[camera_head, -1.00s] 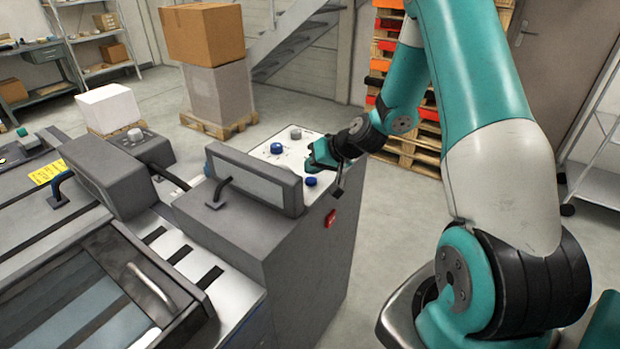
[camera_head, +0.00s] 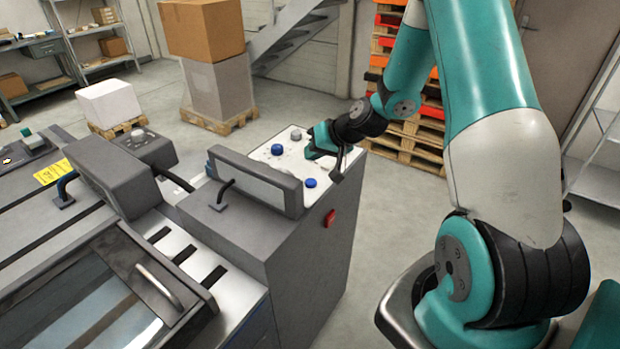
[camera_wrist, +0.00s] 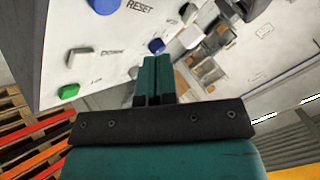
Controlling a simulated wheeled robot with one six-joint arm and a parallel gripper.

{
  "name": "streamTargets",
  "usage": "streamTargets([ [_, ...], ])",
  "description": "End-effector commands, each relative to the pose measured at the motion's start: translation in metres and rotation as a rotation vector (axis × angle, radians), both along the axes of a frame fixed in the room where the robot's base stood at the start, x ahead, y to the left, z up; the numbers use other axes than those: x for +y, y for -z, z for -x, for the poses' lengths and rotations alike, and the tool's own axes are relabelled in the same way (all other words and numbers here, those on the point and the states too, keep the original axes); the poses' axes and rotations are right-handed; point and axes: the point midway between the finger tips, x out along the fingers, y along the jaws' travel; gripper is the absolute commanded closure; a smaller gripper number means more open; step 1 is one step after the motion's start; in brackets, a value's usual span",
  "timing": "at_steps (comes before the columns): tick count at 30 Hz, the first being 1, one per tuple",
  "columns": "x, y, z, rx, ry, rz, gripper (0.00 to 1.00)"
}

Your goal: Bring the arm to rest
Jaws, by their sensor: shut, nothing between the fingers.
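My gripper (camera_head: 318,142) is shut and empty, just above the white control panel (camera_head: 261,154) on top of the grey machine. In the wrist view the two teal fingers of my gripper (camera_wrist: 154,62) are together and point over the panel (camera_wrist: 55,38). A blue button marked RESET (camera_wrist: 104,5), another blue button (camera_wrist: 156,46) and a green button (camera_wrist: 68,92) show there. I cannot tell whether the fingers touch the panel.
A grey hinged guard (camera_head: 253,184) stands on the machine left of the panel. A red switch (camera_head: 330,218) is on the machine's side. Stacked pallets (camera_head: 424,128) and a metal shelf (camera_head: 597,160) stand behind my arm. Open floor (camera_head: 380,230) lies between the machine and my base.

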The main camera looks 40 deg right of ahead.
Motion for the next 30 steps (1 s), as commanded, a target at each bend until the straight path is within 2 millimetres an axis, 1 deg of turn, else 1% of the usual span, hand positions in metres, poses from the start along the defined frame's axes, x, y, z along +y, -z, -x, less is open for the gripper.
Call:
streamTargets([
  [21, 0.0, 0.001, 0.0, 0.0, 0.0, 0.0, 1.0],
  [23, 0.002, -0.001, 0.0, 0.0, -0.006, 0.001, 1.0],
  [26, 0.022, -0.015, 0.001, 0.009, -0.059, 0.007, 1.0],
  [29, 0.066, -0.044, 0.012, 0.037, -0.179, 0.025, 1.0],
  [30, 0.09, -0.059, 0.021, 0.055, -0.243, 0.036, 1.0],
])
